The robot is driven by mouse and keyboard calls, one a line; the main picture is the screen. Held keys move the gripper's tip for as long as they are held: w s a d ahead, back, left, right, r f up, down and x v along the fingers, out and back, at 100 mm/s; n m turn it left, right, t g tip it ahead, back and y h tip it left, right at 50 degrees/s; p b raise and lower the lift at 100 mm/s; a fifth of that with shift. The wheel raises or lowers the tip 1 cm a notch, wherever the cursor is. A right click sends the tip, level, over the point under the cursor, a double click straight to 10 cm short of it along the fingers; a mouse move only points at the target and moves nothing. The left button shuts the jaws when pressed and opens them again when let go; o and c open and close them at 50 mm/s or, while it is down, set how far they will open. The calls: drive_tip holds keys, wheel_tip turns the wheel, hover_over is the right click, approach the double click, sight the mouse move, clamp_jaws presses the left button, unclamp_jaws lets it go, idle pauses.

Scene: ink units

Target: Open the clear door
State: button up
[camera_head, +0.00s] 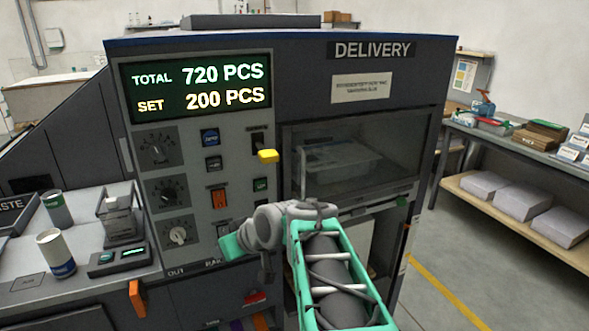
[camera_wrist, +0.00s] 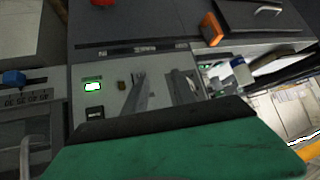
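The clear door (camera_head: 350,155) is the see-through panel under the DELIVERY sign on the machine's right side. It looks closed, and a pale boxy shape shows dimly behind it. A thin handle runs along its lower edge, partly hidden behind my arm. In the head view, the green end of my gripper (camera_head: 237,243) is left of and below the door, in front of the control panel; its fingertips are not clear there. In the wrist view, two grey fingers of my gripper (camera_wrist: 158,76) stand apart with nothing between them. The clear door cannot be made out in the wrist view.
Cans (camera_head: 56,250) and a small clear-topped device (camera_head: 121,222) stand on the left ledge. A workbench (camera_head: 520,150) is at right, with clear floor before it.

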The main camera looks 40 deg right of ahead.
drive_tip(key=w+d+r+t, duration=0.2)
drive_tip(key=d+r+t, duration=0.1)
drive_tip(key=d, duration=0.5)
drive_tip(key=m+t+h+b, duration=0.1)
drive_tip(key=t+h+b, duration=0.15)
drive_tip(key=t, duration=0.35)
approach(304, 164)
drive_tip(key=w, duration=0.3)
drive_tip(key=shift+h, duration=0.25)
drive_tip(key=w, duration=0.2)
drive_tip(key=w+p, duration=0.1)
drive_tip(key=w, duration=0.2)
drive_tip(key=w+p, duration=0.1)
drive_tip(key=w, duration=0.1)
drive_tip(key=shift+w+d+r, duration=0.15)
drive_tip(key=shift+w+d, duration=0.15)
drive_tip(key=shift+d, duration=0.1)
drive_tip(key=shift+c, duration=0.4)
clamp_jaws()
